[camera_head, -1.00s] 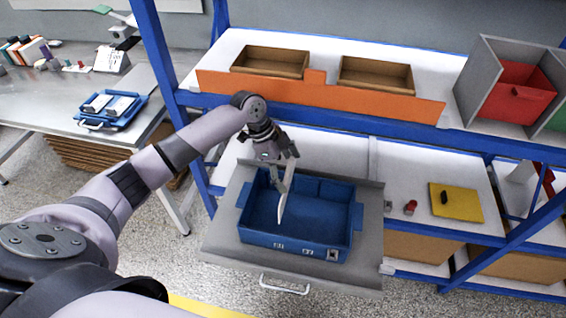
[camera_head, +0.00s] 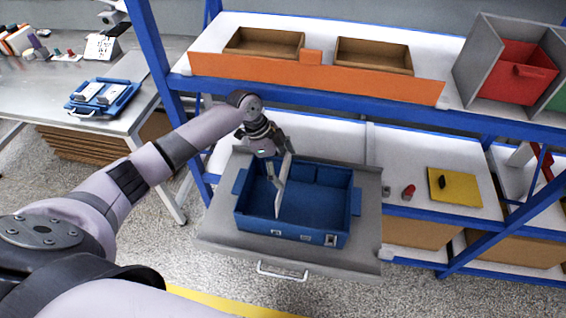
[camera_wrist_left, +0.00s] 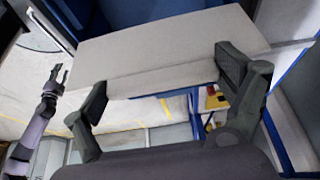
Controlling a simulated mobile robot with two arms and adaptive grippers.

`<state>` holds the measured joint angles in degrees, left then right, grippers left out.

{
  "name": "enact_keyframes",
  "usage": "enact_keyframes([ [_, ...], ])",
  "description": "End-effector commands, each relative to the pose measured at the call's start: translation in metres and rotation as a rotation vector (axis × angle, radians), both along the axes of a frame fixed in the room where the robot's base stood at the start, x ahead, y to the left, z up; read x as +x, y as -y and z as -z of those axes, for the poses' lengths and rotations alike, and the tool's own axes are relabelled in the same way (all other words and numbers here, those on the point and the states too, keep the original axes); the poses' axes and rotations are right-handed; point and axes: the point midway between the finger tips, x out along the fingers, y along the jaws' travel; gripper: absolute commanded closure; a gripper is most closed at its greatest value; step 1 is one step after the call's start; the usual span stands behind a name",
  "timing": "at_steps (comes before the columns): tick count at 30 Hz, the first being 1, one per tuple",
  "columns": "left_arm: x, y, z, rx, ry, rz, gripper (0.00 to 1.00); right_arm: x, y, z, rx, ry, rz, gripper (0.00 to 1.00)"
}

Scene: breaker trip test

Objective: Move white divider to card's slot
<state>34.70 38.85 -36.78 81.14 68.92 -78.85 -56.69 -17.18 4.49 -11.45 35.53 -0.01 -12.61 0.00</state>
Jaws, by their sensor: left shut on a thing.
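The white divider (camera_head: 281,190) is a thin pale panel, standing slightly tilted inside the left half of the blue box (camera_head: 340,205) in the head view. My left gripper (camera_head: 279,164) is shut on its upper part, above the box. In the left wrist view the divider (camera_wrist_left: 170,48) spans between the two fingers of my left gripper (camera_wrist_left: 165,82). Small cards (camera_head: 305,239) sit along the box's front wall. Whether the divider's lower edge touches the box floor is unclear. My right gripper (camera_wrist_left: 60,74) shows small at the left of the wrist view, its fingers apart.
The box stands on a pulled-out grey drawer tray (camera_head: 365,245) with a handle. The orange-fronted shelf (camera_head: 300,75) is behind and above. A yellow plate (camera_head: 455,188) and a red part (camera_head: 408,191) lie on the lower shelf to the right. The box's right half is empty.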

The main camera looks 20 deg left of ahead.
Motion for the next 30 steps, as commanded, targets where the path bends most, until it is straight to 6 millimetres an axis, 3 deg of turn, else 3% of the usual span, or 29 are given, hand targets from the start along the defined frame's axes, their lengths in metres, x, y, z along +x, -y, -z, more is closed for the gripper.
enact_keyframes([
  [5, 0.0002, 0.0001, 0.0095, -0.001, 0.001, 0.0, 0.38, -0.0002, 0.0002, 0.0059, 0.0, 0.0, 0.0, 0.6],
  [30, -0.0002, -0.0003, 0.009, 0.0, 0.0, 0.0, 0.38, -0.0005, 0.0022, 0.0004, -0.002, -0.001, -0.001, 0.6],
])
